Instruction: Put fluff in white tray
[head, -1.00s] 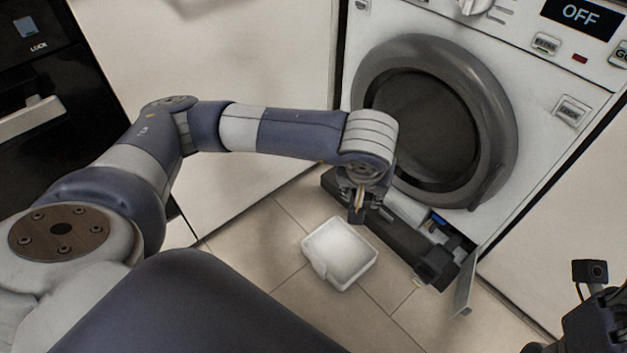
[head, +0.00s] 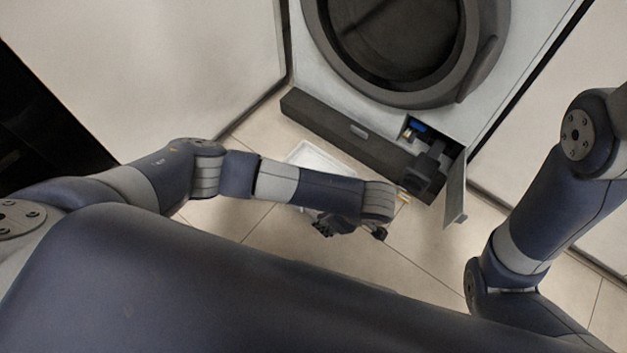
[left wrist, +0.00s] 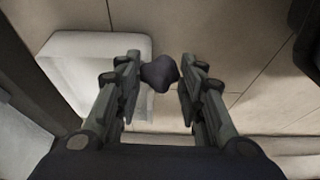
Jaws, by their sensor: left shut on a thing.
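The fluff (left wrist: 159,75) is a small dark grey lump between the fingertips of my left gripper (left wrist: 158,70), which is shut on it. In the head view my left gripper (head: 324,226) is low over the floor, partly under its own arm, and the fluff cannot be made out there. The white tray (head: 322,157) lies on the floor in front of the washing machine, partly covered by my left arm. In the left wrist view the tray (left wrist: 68,43) is at the left, and the fluff appears just beyond its right edge. My right gripper is out of view.
The washing machine (head: 398,102) stands behind, its lower flap (head: 456,190) open over a dark filter plug (head: 427,171). A loose dark plinth panel (head: 345,128) lies along its foot. Tiled floor (head: 425,250) is clear to the right.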

